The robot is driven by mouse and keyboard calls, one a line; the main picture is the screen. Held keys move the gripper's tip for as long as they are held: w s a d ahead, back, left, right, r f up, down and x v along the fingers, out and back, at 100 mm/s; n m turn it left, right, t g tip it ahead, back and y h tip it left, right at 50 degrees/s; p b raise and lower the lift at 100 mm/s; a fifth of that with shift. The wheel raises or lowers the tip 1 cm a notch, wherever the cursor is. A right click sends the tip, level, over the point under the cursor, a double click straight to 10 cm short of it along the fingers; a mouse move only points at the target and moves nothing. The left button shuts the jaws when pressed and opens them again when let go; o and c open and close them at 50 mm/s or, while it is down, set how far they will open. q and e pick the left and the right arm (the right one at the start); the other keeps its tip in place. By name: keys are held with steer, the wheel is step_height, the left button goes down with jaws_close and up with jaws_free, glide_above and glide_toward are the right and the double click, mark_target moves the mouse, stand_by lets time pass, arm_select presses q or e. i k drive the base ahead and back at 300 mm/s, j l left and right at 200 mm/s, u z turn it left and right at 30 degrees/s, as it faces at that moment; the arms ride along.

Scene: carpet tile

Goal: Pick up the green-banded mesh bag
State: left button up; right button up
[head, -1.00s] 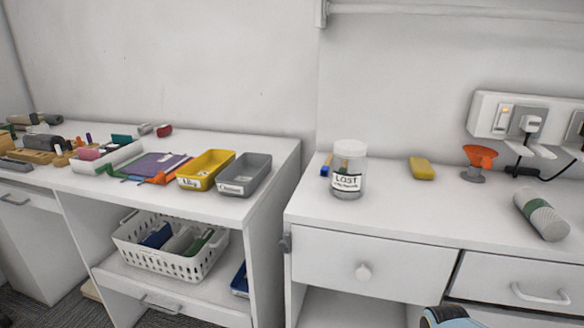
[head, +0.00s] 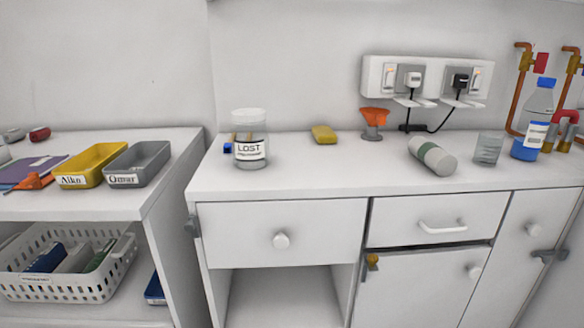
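The green-banded mesh bag (head: 432,155) is a grey-white cylinder with a green band around it. It lies on its side on the white counter (head: 300,183), in the right half of the head view, above the drawer with the bar handle. Nothing covers it. Neither of my grippers shows in the head view.
A jar labelled LOST (head: 250,140), a yellow sponge (head: 324,134) and an orange funnel-like item (head: 374,122) stand left of the bag. A clear glass (head: 488,149) and blue-capped bottle (head: 535,120) stand right. Plugged sockets (head: 427,78) are behind. Counter front is clear.

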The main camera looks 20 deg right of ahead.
mark_target(443, 163)
steer(key=z, duration=1.35)
